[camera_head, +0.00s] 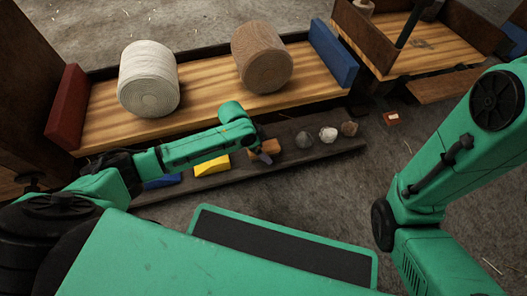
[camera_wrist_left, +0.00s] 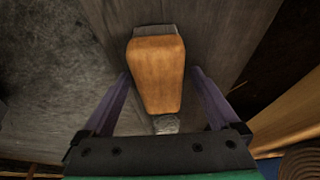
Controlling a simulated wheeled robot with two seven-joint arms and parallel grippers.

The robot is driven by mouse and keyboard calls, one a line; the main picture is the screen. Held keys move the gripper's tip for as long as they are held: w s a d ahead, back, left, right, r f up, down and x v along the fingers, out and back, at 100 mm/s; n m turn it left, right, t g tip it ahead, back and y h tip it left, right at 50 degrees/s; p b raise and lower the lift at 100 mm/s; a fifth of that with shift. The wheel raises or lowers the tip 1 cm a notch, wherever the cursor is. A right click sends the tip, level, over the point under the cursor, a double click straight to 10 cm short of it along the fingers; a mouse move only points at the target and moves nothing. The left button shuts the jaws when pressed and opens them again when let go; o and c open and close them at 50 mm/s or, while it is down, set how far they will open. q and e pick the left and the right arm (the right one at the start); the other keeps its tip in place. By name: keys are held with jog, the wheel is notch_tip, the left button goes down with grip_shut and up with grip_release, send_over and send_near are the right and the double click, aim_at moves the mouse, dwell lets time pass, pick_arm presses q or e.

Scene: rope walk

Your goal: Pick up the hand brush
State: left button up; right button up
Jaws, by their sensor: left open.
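The hand brush (camera_wrist_left: 156,75) has an orange-brown wooden block with a grey part at its far end. In the head view the brush (camera_head: 268,146) lies on a dark plank, partly hidden by my left gripper (camera_head: 262,155). In the left wrist view my left gripper (camera_wrist_left: 160,82) is open, with one purple finger on each side of the brush. Gaps show between the fingers and the wood, so the brush is not gripped. My right arm shows at the right of the head view, but its gripper does not.
The dark plank (camera_head: 225,178) also bears a yellow block (camera_head: 212,166), a blue block (camera_head: 162,182) and grey (camera_head: 304,139), white (camera_head: 328,134) and brown (camera_head: 349,128) lumps. Behind it, a wooden shelf (camera_head: 205,105) holds a white roll (camera_head: 148,80) and a brown roll (camera_head: 262,57).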

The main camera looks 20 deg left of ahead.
pick_arm(q)
jog(key=shift+f, duration=0.25)
dwell(0.3)
jog(key=shift+c, duration=0.3)
grip_shut()
